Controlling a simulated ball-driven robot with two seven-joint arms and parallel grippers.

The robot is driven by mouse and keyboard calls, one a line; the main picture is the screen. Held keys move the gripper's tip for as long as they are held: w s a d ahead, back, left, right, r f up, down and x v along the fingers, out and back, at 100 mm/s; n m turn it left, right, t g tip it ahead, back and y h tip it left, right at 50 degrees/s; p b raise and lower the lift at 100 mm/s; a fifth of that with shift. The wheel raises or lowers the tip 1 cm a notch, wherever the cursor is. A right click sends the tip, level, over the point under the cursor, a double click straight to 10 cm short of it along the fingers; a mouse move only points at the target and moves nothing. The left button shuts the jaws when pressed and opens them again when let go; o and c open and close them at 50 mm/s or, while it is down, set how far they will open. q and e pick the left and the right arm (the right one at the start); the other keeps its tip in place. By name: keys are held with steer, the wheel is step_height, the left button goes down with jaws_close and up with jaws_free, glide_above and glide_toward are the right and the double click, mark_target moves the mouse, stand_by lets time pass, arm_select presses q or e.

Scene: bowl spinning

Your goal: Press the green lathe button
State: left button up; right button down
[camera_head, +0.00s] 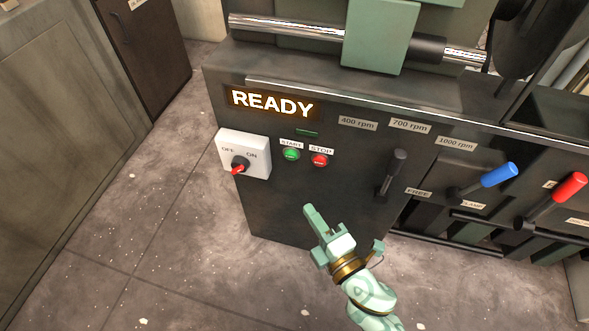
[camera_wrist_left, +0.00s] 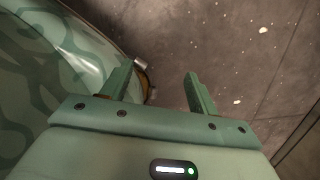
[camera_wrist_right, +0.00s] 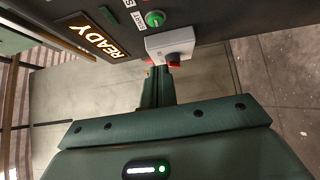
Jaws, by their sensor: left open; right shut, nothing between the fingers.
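The green START button (camera_head: 291,154) sits on the dark front panel of the lathe, left of the red STOP button (camera_head: 319,160). It also shows at the top of the right wrist view (camera_wrist_right: 155,18). My right gripper (camera_head: 309,208) is shut and empty, in front of the panel and below the buttons in the head view. It appears apart from the green button. In the right wrist view its closed fingers (camera_wrist_right: 160,72) overlap the switch box in the picture. My left gripper (camera_wrist_left: 158,74) is open and empty over the floor; it is out of the head view.
A lit READY sign (camera_head: 272,103) is above the buttons. A white OFF/ON switch box (camera_head: 258,160) with a red-tipped knob is to their left. A black lever (camera_head: 393,172), blue lever (camera_head: 497,175) and red lever (camera_head: 568,188) stand to the right. Floor at left is clear.

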steer(key=b, duration=0.1)
glide_toward(286, 156)
steer(key=a, duration=0.4)
arm_select(q)
steer(key=shift+m+t, duration=0.3)
steer(key=shift+w+d+r, duration=0.1)
steer(key=shift+w+r, duration=0.25)
steer(key=shift+w, duration=0.5)
steer(key=shift+w+a+r, duration=0.1)
steer(key=shift+w+r, duration=0.25)
steer(key=shift+w, duration=0.55)
steer(key=shift+w+d+r, duration=0.1)
steer(key=shift+w+r, duration=0.25)
steer(key=shift+w, duration=0.5)
arm_select(e)
steer(key=shift+w+d, duration=0.2)
steer(key=shift+w, duration=0.65)
steer(key=shift+w+d, duration=0.25)
steer(key=shift+w, duration=0.65)
steer(key=shift+w+d, duration=0.2)
steer(key=shift+w, duration=0.65)
